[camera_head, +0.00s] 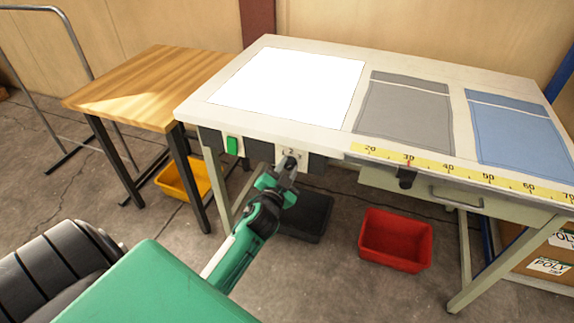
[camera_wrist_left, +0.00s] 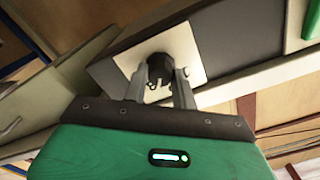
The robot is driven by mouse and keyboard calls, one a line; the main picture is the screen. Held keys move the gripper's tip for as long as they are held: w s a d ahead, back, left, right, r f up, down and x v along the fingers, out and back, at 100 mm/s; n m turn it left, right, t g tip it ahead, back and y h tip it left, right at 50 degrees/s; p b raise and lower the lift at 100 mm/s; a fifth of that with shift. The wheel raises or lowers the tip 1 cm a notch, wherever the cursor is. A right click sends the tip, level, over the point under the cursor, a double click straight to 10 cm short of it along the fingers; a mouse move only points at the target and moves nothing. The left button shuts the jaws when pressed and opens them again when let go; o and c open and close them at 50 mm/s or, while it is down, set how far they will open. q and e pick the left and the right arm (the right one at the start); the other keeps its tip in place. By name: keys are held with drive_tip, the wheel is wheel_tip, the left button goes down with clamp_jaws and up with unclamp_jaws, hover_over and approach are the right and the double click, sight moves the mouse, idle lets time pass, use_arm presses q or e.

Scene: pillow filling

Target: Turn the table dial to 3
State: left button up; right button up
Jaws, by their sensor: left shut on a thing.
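The table dial is a black knob on a pale square plate (camera_head: 302,157) on the table's front edge; a "2" is printed at the top of the plate. My left gripper (camera_head: 288,163) reaches it from below and is shut on the knob. In the left wrist view the black knob (camera_wrist_left: 158,68) sits between the two grey fingers of my left gripper (camera_wrist_left: 160,84), in front of the pale plate (camera_wrist_left: 187,45). The fingers hide part of the plate, so the dial's exact pointing is unclear. My right gripper is not in view.
A green button (camera_head: 232,146) sits left of the dial. The white table (camera_head: 400,62) holds a white sheet (camera_head: 290,82), a grey piece (camera_head: 405,108) and a blue piece (camera_head: 518,130). A yellow ruler strip with a black slider (camera_head: 406,179) runs along the front. A red bin (camera_head: 396,240) stands below.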

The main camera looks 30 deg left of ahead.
use_arm(q)
drive_tip(key=shift+m+p, duration=0.45)
drive_tip(key=shift+m, duration=1.05)
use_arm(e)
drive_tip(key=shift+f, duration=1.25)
use_arm(q)
drive_tip(key=o, duration=1)
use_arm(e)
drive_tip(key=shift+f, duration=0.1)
use_arm(q)
drive_tip(key=b+v, duration=0.1)
drive_tip(key=v, duration=1.2)
drive_tip(key=shift+s, duration=0.4)
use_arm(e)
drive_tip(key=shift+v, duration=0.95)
use_arm(q)
drive_tip(key=shift+f, duration=0.1)
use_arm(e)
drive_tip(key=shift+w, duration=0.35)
